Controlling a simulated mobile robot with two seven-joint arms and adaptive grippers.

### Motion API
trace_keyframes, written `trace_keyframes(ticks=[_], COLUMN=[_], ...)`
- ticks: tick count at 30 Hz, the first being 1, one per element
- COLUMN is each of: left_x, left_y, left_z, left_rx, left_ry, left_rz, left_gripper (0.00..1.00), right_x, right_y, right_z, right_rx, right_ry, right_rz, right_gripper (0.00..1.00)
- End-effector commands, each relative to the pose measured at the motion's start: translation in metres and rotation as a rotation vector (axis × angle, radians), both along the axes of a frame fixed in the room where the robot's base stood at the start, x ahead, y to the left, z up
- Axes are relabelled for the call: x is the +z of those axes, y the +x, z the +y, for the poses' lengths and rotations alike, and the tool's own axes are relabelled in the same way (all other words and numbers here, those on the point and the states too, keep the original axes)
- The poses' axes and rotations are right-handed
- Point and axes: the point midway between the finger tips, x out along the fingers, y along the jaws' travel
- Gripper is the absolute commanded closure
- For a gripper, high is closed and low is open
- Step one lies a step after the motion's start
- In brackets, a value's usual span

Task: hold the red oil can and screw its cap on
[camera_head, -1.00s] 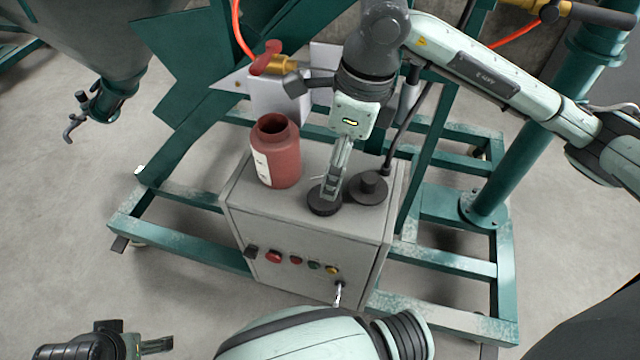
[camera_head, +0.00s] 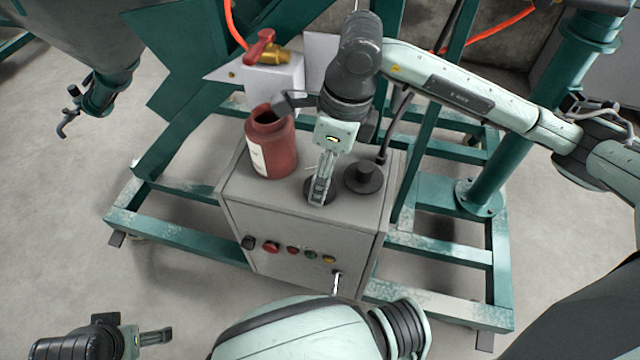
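The red oil can (camera_head: 271,148) stands upright on the grey control box, its dark mouth uncovered and a pale label on its left side. A round black cap (camera_head: 312,196) lies on the box top to the can's right, partly hidden by my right gripper. My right gripper (camera_head: 320,190) points down over this cap, its fingers seen nearly edge-on. Whether they grip it I cannot tell. My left gripper (camera_head: 156,337) is at the bottom left, away from the can, pointing right. Its finger opening does not show clearly.
A black knobbed disc (camera_head: 364,177) is on the grey box (camera_head: 290,222) close to the right of the cap. Buttons line the box front. A red-handled brass valve (camera_head: 266,50) is behind the can. Teal frame beams (camera_head: 180,234) surround the box.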

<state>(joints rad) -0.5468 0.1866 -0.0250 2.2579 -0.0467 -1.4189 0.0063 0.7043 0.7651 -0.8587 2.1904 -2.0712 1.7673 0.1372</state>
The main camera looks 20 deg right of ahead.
Motion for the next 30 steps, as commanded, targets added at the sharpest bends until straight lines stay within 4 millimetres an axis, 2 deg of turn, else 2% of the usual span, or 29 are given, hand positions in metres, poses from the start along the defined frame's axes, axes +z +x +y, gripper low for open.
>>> trace_keyframes(ticks=[3, 6, 17, 18, 27, 30], left_x=[-0.006, -0.009, -0.007, -0.007, -0.006, -0.006], left_y=[0.000, -0.001, 0.000, 0.000, 0.000, 0.000], left_z=[0.001, 0.001, 0.001, 0.000, 0.000, 0.000], left_rx=[0.001, 0.002, 0.000, 0.000, 0.000, 0.000], left_ry=[0.000, 0.001, -0.001, -0.001, -0.001, -0.001], left_rz=[0.007, 0.014, 0.007, 0.006, 0.006, 0.006], left_gripper=[0.09, 0.09, 0.09, 0.09, 0.09, 0.09], right_x=[-0.019, -0.027, -0.029, -0.029, -0.029, -0.029], right_y=[0.001, 0.002, 0.003, 0.003, 0.003, 0.003], right_z=[0.004, 0.005, 0.005, 0.005, 0.005, 0.005], right_rx=[-0.001, 0.000, 0.000, 0.000, 0.000, 0.000], right_ry=[-0.001, 0.001, 0.000, 0.000, -0.001, -0.001], right_rz=[0.004, 0.001, 0.000, 0.000, -0.001, -0.001], right_gripper=[0.24, 0.24, 0.24, 0.26, 0.61, 0.61])
